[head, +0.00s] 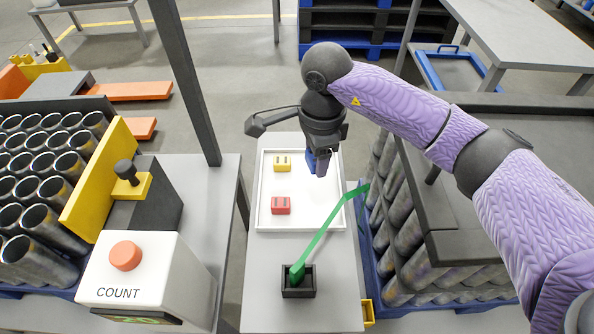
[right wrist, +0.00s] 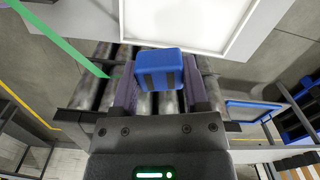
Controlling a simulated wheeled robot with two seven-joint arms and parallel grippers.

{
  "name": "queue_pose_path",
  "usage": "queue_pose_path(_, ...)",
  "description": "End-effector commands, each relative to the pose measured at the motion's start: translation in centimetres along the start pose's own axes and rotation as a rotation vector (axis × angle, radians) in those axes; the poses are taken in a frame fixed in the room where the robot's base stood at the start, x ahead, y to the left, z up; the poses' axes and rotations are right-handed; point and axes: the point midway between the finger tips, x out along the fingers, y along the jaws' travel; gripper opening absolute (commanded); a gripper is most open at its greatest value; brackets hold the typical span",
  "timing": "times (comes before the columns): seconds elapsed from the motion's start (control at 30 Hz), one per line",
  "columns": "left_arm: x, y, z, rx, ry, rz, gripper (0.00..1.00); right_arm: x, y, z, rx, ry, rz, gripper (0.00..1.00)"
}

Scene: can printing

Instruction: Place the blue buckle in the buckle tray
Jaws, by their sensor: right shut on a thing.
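The blue buckle (head: 318,161) is held in my right gripper (head: 321,150), raised over the back right part of the white tray in the head view. In the right wrist view the blue buckle (right wrist: 160,68) sits between the two purple-grey fingers, which are shut on it. The white buckle tray (head: 262,226) lies on the grey table, with a yellow buckle (head: 282,163) and a red buckle (head: 281,205) on its left side. The tray's corner also shows in the right wrist view (right wrist: 240,50), apart from the buckle. My left gripper is not in view.
A green strap (head: 322,231) rises from a black holder (head: 298,284) and slants along the tray's right front. Racks of metal cylinders stand left and right (head: 397,236). A white COUNT box with a red button (head: 126,256) is at front left. The tray's right half looks clear.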

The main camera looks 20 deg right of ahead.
Motion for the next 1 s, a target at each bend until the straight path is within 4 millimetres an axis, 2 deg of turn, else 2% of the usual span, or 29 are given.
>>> queue_pose_path(0.03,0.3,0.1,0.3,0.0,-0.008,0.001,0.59,1.2,-0.2,-0.1,0.093,0.003,0.008,0.01)
queue_pose_path(0.1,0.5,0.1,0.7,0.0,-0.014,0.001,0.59,2.1,-0.6,-0.4,0.208,0.01,0.01,0.01)
queue_pose_path(0.2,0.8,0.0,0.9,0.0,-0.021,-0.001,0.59,3.4,-0.7,-0.6,0.295,0.018,0.014,0.01)
queue_pose_path(0.63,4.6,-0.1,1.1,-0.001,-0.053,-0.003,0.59,12.7,-0.5,-0.8,0.305,0.019,0.017,0.01)
queue_pose_path(0.7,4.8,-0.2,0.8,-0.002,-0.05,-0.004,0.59,13.2,-0.5,-0.8,0.304,0.019,0.014,0.01)
queue_pose_path(1.0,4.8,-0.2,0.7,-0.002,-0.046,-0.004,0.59,13.2,-0.6,-0.8,0.303,0.019,0.012,0.01)
